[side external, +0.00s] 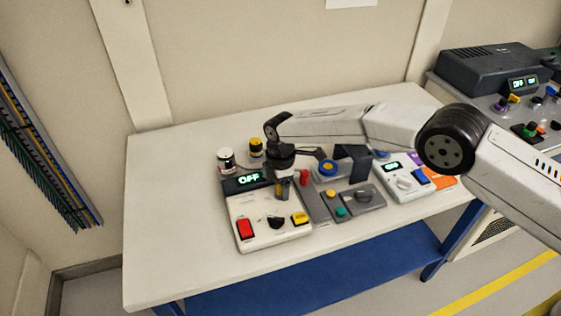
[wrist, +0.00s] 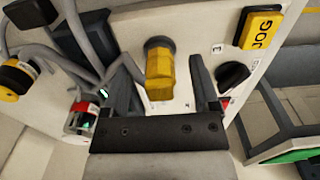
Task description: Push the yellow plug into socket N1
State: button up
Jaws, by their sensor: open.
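The yellow plug (wrist: 160,78) is between the two fingers of my gripper (wrist: 161,64) in the wrist view. The fingers are open, with a gap on each side of the plug. A dark round collar (wrist: 158,43) shows at the plug's far end; I cannot tell how deep the plug sits in it. No socket label N1 is readable. In the side view my gripper (side external: 283,183) points down over the white control box (side external: 262,213), and a small yellow part, likely the plug, shows at its fingers.
The box carries an OFF display (side external: 249,179), a red switch (side external: 245,229), a black knob (wrist: 233,75) and a yellow JOG button (wrist: 261,27). Grey cables (wrist: 78,45) run left of my gripper. A grey panel (side external: 345,204) stands to the right. The table's left part is clear.

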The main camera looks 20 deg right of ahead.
jog(key=shift+r, duration=3.8)
jog(key=shift+d+r+m, duration=0.25)
jog(key=shift+d+m, duration=0.05)
jog(key=shift+d, duration=0.2)
jog(key=s+d+r+m+t, duration=0.1)
jog(key=s+d+r+m, duration=0.25)
jog(key=d, duration=0.45)
jog(key=s+d+r+m, duration=0.3)
jog(key=s+d+m, duration=0.15)
jog(key=d, duration=0.35)
jog(key=s+d+m, duration=0.4)
jog(key=s+d, duration=0.1)
jog(key=s, duration=0.4)
jog(key=s+d+m+t, duration=0.1)
jog(key=s+d+m, duration=0.4)
jog(key=s, duration=0.5)
jog(key=shift+s+d+f+t, duration=0.2)
jog(key=shift+d+f+t, duration=0.1)
jog(key=shift+d, duration=0.45)
